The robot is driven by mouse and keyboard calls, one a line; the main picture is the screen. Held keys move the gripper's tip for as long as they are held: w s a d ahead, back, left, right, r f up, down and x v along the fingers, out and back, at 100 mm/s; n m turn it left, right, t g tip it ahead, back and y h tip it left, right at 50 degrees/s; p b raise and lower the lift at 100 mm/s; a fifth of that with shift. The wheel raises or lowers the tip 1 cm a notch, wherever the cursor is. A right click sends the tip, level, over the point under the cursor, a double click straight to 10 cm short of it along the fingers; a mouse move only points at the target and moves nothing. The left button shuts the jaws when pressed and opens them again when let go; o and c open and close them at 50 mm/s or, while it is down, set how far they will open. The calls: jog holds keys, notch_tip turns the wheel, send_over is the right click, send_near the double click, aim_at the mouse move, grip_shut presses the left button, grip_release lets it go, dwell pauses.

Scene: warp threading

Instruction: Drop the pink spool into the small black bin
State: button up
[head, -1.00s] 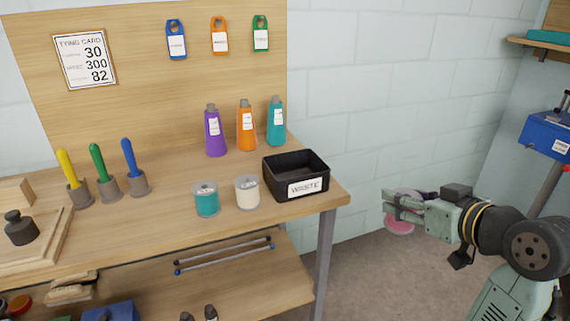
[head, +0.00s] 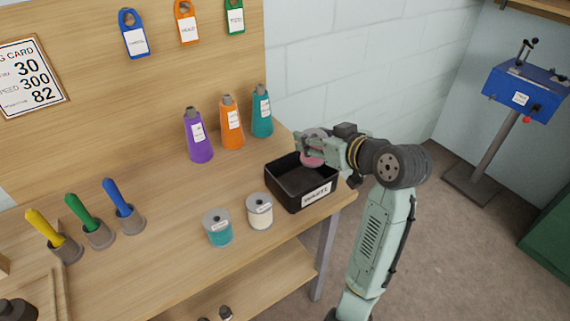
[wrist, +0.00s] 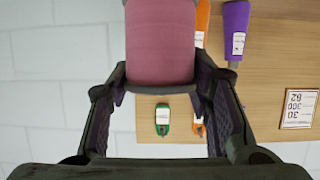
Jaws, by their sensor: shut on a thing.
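The pink spool (head: 313,160) is in my gripper (head: 309,151), held over the back right part of the small black bin in the head view. In the wrist view the pink spool (wrist: 160,42) fills the top middle, between the two fingers of my gripper (wrist: 160,82). The black bin (head: 290,196) stands open on the right end of the bench, with a white label on its front. The part of its inside that shows is empty. The gripper hides part of the spool and of the bin's back right rim.
A teal spool (head: 218,229) and a cream spool (head: 259,212) stand left of the bin. Purple (head: 198,138), orange (head: 231,125) and teal (head: 262,113) cones stand behind it. The bench (head: 170,195) ends just right of the bin. A blue machine (head: 528,92) stands far right.

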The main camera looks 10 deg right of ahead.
jog(key=shift+w+a, duration=0.3)
jog(key=shift+w, duration=0.1)
notch_tip(320, 180, down, 6)
jog(key=b, duration=0.4)
jog(key=shift+b, duration=0.35)
jog(key=shift+r, duration=0.1)
jog(key=o, duration=1.3)
jog(key=shift+c, duration=0.2)
jog(key=shift+s, duration=0.1)
jog(key=v, duration=1.2)
